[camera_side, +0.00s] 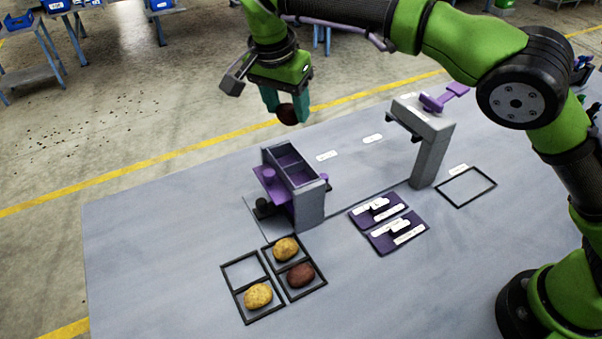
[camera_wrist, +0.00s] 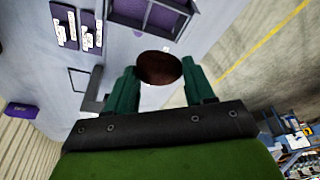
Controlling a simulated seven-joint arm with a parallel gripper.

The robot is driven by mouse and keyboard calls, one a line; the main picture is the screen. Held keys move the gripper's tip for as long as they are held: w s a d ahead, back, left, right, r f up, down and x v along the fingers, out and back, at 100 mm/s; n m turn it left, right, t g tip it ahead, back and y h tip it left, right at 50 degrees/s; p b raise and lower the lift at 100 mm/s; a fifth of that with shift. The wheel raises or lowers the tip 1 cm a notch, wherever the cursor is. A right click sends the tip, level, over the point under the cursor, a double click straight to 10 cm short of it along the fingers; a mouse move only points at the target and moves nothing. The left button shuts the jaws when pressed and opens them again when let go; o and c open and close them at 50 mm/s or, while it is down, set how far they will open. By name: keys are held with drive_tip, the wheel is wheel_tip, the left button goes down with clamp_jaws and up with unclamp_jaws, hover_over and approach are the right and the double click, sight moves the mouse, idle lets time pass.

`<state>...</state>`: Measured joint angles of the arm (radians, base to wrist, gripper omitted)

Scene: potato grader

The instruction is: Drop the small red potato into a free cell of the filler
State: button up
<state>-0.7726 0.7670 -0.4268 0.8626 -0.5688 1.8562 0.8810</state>
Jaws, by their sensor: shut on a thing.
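My gripper (camera_side: 288,103) is shut on a dark red potato (camera_side: 287,116) and holds it in the air above the back part of the filler. In the wrist view the potato (camera_wrist: 159,68) sits between the two green fingers. The filler (camera_side: 310,203) is a grey stand with purple-lined cells open at the top; the visible cells look empty. In the wrist view the filler's cells (camera_wrist: 146,15) show at the top, beyond the potato. Another red potato (camera_side: 300,275) lies in a black-framed square on the table, with yellow potatoes (camera_side: 285,249) (camera_side: 257,296) in neighbouring squares.
A grey post with a purple lever (camera_side: 432,140) stands right of the filler. Purple plates with white labels (camera_side: 388,222) lie in front of it. An empty black frame (camera_side: 466,187) lies at the right. The left part of the table (camera_side: 150,250) is clear.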

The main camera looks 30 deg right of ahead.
drive_tip(key=shift+w+f+m, duration=0.35)
drive_tip(key=shift+w+m, duration=0.5)
drive_tip(key=shift+m, duration=0.15)
drive_tip(key=shift+f, duration=3.7)
drive_tip(key=shift+a, duration=0.1)
drive_tip(key=o, duration=1.1)
drive_tip(key=shift+o, duration=0.3)
drive_tip(key=shift+o, duration=1.3)
